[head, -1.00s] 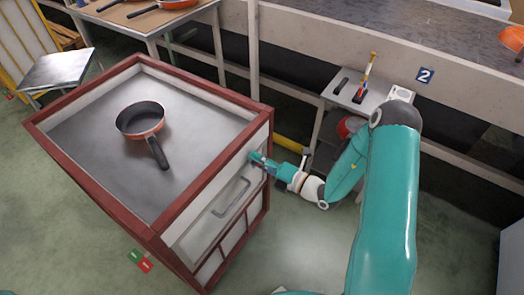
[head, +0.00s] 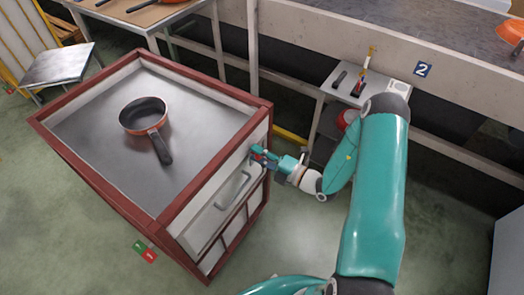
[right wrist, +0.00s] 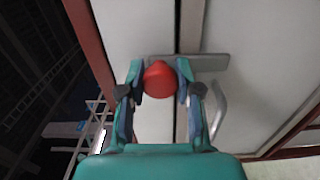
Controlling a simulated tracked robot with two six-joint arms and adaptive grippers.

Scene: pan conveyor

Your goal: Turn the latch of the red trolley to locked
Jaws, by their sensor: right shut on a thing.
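The red trolley (head: 213,162) has a red frame, pale side panels and a grey top, and stands left of centre in the head view. My right gripper (head: 262,156) is at its right side, near the upper edge. In the right wrist view my right gripper (right wrist: 160,82) is shut on a red round knob (right wrist: 160,78), one finger on each side. A grey latch bar (right wrist: 208,62) shows beside the knob, crossing the dark gap between two pale panels. In the head view the gripper mostly hides the latch. My left gripper is not in view.
A pan (head: 143,116) lies on the trolley top. A drawer handle (head: 232,190) sits below my right gripper. A small grey stand (head: 345,82) with tools is behind my arm, by the conveyor (head: 310,40) with a blue "2" sign (head: 423,69). Floor right of the trolley is clear.

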